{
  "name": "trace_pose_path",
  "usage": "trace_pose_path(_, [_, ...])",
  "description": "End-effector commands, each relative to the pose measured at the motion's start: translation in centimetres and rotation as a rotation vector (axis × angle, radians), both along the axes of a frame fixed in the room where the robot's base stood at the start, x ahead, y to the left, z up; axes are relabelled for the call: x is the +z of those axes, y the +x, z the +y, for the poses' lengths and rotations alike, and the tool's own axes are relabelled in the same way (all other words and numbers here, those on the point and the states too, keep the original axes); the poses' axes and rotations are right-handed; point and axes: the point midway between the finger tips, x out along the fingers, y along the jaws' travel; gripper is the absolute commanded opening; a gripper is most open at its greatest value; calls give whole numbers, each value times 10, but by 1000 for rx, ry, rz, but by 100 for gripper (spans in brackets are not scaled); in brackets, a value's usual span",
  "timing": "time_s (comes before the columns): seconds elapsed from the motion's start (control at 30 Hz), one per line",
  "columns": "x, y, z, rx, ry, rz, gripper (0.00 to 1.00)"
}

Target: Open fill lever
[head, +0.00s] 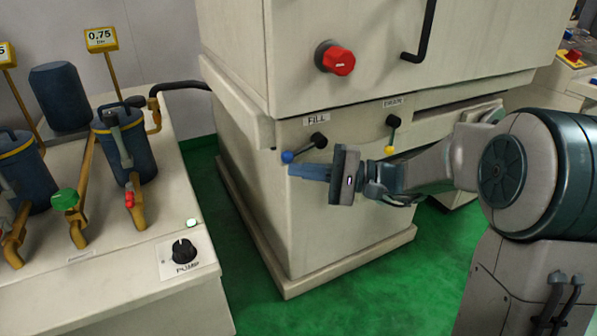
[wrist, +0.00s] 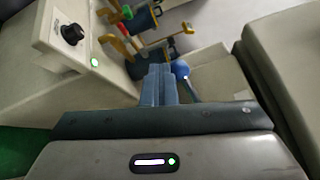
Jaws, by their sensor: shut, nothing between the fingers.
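The fill lever (head: 303,147) is under the FILL label (head: 317,119) on the front of the large beige machine. It has a black pivot at its right and a blue ball knob at its lower left end. My gripper (head: 292,170) is shut and empty, its blue fingers pointing left just below the blue knob. In the wrist view the blue knob (wrist: 181,69) shows just to the right of the shut fingertips (wrist: 159,70). I cannot tell whether the fingers touch the knob.
The drain lever (head: 391,134) with a yellow knob is to the right, above my wrist. A red knob (head: 336,58) and a black handle (head: 422,35) are higher on the machine. A bench with blue filters and a pump knob (head: 183,252) stands left. Green floor (head: 262,262) lies between.

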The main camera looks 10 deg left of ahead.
Motion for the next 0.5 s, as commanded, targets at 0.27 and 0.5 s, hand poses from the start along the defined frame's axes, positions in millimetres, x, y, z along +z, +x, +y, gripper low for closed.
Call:
trace_pose_path(0.27, [0, 0, 1, 2, 0, -1, 0])
trace_pose_path(0.5, [-8, -2, -1, 3, 0, -1, 0])
